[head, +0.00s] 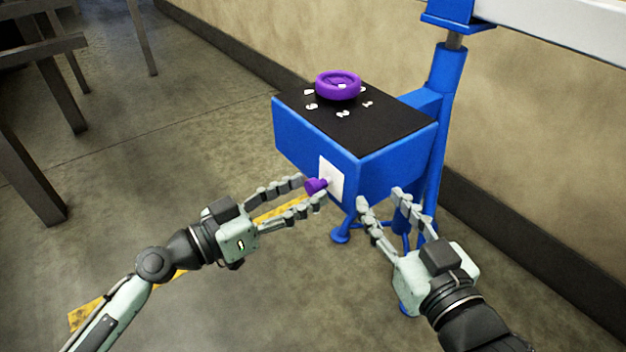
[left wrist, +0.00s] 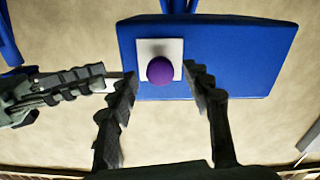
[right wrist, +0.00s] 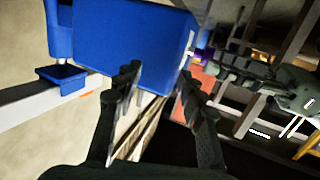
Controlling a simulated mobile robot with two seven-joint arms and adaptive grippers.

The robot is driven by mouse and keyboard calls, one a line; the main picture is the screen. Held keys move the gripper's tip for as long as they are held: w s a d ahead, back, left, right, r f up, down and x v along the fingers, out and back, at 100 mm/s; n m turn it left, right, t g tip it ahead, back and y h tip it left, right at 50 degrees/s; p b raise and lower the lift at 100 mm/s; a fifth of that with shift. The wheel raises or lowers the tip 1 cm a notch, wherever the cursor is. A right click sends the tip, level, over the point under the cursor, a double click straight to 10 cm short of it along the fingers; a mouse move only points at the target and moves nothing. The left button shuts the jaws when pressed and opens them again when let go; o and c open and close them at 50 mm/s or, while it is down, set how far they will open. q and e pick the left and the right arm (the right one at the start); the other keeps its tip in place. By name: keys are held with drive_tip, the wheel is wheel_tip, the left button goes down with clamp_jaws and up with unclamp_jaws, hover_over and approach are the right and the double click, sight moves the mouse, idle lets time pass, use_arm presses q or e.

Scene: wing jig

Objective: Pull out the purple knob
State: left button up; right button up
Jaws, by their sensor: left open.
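The purple knob (head: 316,186) sticks out of a white plate (head: 333,180) on the side of a blue box (head: 390,166). In the left wrist view the knob (left wrist: 160,70) is a round purple end in front of the white plate (left wrist: 172,46), between and just beyond my left fingertips. My left gripper (head: 312,190) is open, with a finger on either side of the knob; I cannot tell whether either touches it. My right gripper (head: 379,197) is open and empty, below and right of the plate, near the box's lower edge. In the right wrist view its fingers (right wrist: 158,80) stand apart.
A purple handwheel (head: 338,85) sits on the box's black top (head: 352,115), ringed by white marks. A blue post (head: 436,150) stands behind the box by the wall. Dark metal frames (head: 35,170) stand at the left. The floor between is open, with yellow tape (head: 88,313).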

use_arm(q)
drive_tip(key=shift+p+x, duration=0.3)
drive_tip(key=shift+x, duration=1.05)
use_arm(e)
drive_tip(key=shift+s+d+f+g+h, duration=0.1)
drive_tip(key=shift+d+f+g+h, duration=0.25)
drive_tip(key=shift+f, duration=0.35)
drive_tip(key=shift+s+d+f+g+h, duration=0.1)
drive_tip(key=shift+d+f+g, duration=0.35)
drive_tip(key=shift+f, duration=0.3)
drive_tip(key=shift+s+d+f+g+h, duration=0.1)
drive_tip(key=shift+d+f+g+h, duration=0.25)
drive_tip(key=shift+f, duration=0.35)
use_arm(q)
clamp_jaws()
